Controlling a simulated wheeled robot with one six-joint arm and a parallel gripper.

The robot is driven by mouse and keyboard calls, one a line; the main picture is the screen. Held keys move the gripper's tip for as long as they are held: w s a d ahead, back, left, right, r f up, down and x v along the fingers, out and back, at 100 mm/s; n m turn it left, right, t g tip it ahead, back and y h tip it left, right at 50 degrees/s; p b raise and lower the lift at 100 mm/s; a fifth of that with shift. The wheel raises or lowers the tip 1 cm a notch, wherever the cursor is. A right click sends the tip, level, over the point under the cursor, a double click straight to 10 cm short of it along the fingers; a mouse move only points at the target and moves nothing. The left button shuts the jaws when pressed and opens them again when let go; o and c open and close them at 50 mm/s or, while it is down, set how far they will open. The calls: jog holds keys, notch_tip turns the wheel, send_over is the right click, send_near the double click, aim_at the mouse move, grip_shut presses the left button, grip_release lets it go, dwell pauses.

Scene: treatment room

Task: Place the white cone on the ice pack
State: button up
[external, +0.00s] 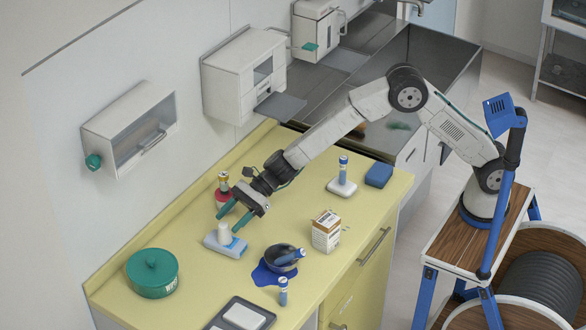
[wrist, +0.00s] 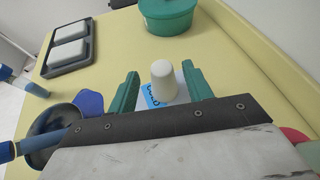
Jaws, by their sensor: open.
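The white cone (external: 225,232) stands upright, narrow end up, on the blue and white ice pack (external: 238,248) on the yellow counter. In the wrist view the white cone (wrist: 164,84) shows between my fingers, with the blue lettered part of the ice pack (wrist: 152,96) under it. My gripper (external: 228,220) is open, its two green fingers at the cone's top. In the wrist view my gripper (wrist: 160,70) has a gap on each side of the cone, and nothing is held. The lower part of the pack is hidden behind my gripper there.
A green lidded tub (external: 152,275) stands at the front left. A red-based bottle (external: 223,192) stands close behind my gripper.

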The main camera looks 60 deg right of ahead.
jog(key=v, duration=0.9)
jog(key=s+d+r+n+g+h, duration=0.1)
jog(key=s+d+r+n, duration=0.45)
jog(key=d, duration=0.35)
jog(key=s+d+r+n+g+h, duration=0.1)
jog(key=s+d+r+n, duration=0.5)
jog(key=d, duration=0.4)
jog(key=s+d+f+n+h, duration=0.1)
jog(key=s+d+n+h, duration=0.3)
jog(key=s+d, duration=0.9)
jog(key=s+d+f+n+h, duration=0.2)
jog(key=s+d+n+h, duration=0.2)
jog(key=s+d, duration=0.9)
jog(key=d+h, duration=0.3)
jog(key=d, duration=0.1)
